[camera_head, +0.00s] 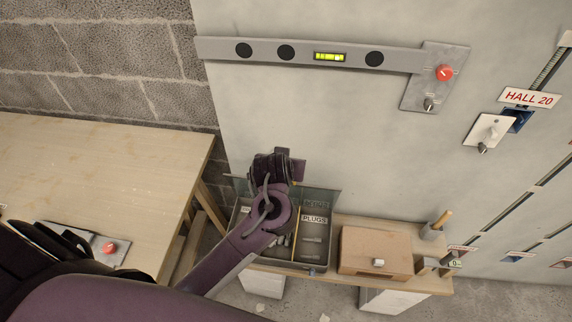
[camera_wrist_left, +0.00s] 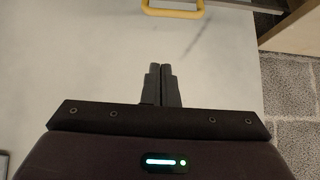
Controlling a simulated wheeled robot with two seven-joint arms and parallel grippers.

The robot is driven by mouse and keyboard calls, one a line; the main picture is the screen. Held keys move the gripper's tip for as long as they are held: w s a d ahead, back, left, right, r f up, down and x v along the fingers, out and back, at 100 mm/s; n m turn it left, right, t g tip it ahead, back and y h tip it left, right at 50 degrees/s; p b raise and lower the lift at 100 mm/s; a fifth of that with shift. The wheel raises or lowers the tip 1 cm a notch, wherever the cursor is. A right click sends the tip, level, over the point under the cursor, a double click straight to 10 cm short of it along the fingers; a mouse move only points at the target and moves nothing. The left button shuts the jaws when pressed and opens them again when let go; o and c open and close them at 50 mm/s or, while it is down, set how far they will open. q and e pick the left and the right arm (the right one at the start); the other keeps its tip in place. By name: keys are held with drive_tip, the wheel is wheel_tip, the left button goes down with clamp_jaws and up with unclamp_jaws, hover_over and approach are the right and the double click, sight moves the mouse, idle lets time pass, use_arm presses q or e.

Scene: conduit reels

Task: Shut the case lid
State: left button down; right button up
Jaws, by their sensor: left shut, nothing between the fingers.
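The grey case (camera_head: 302,266) stands open on a low wooden bench. Its tray has compartments with a yellow divider and a label reading PLUGS. The case lid (camera_head: 321,202) is a grey-green panel raised along the back edge of the case. My left arm crosses in front of the case and hides part of the tray and the middle of the lid. My left gripper (camera_head: 289,164) is above the lid's upper edge; I cannot tell whether it touches the lid. In the left wrist view its fingers (camera_wrist_left: 163,84) are shut and empty. My right gripper is not in view.
A wooden box (camera_head: 375,252) sits just right of the case on the bench (camera_head: 340,279). A pale wall panel (camera_head: 330,120) rises behind, carrying a spirit level (camera_head: 310,53). A wooden table (camera_head: 100,170) stands at left. A yellow handle (camera_wrist_left: 172,13) shows in the wrist view.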

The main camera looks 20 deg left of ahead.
use_arm(q)
drive_tip(key=x, duration=0.2)
drive_tip(key=s+f+x, duration=0.1)
drive_tip(key=x, duration=0.5)
drive_tip(key=shift+d+f, duration=0.1)
drive_tip(key=shift+f, duration=0.3)
drive_tip(key=shift+s+d+f+p, duration=0.2)
drive_tip(key=shift+s+p, duration=0.1)
drive_tip(key=shift+s, duration=0.3)
drive_tip(key=shift+w+f, duration=0.1)
